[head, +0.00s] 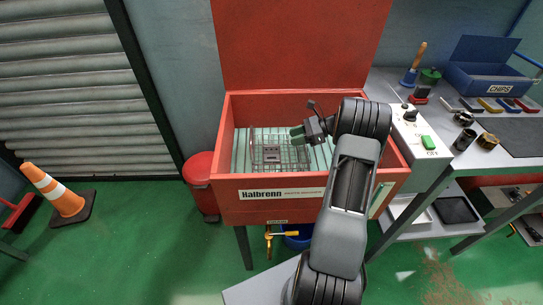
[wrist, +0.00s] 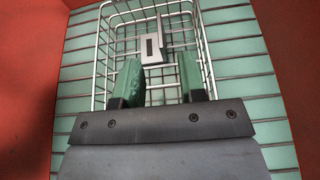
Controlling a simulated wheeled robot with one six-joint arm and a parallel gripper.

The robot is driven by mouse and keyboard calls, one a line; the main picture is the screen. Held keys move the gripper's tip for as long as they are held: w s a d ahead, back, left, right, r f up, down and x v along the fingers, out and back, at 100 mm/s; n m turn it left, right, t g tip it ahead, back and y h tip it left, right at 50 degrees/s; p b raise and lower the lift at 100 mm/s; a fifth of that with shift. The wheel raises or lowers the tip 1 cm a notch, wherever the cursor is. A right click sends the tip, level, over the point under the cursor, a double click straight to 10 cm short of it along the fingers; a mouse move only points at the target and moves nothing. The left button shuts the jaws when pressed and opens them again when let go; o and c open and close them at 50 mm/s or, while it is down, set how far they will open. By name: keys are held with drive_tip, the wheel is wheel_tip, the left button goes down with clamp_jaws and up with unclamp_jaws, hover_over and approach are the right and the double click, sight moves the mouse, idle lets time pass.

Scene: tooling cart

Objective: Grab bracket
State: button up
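The bracket is a small grey metal piece with a slot, in the wire basket inside the red parts washer. In the head view the bracket (head: 271,153) sits near the basket's left part; in the wrist view the bracket (wrist: 152,47) is beyond my fingertips. The wire basket (wrist: 103,62) rests over the slatted floor. My gripper (wrist: 160,75) has green fingers spread apart with nothing between them. In the head view my gripper (head: 300,134) is above the basket, to the right of the bracket and apart from it.
The red washer walls (head: 227,140) surround the basket, with a raised lid (head: 300,45) behind. A control box with a green switch (head: 428,142) is at the washer's right. A workbench with tools and a blue chips bin (head: 490,75) stands farther right.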

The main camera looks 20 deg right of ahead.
sight(272, 154)
drive_tip(key=shift+b+x, duration=0.5)
drive_tip(key=shift+x, duration=4.65)
drive_tip(key=shift+s, duration=0.15)
clamp_jaws()
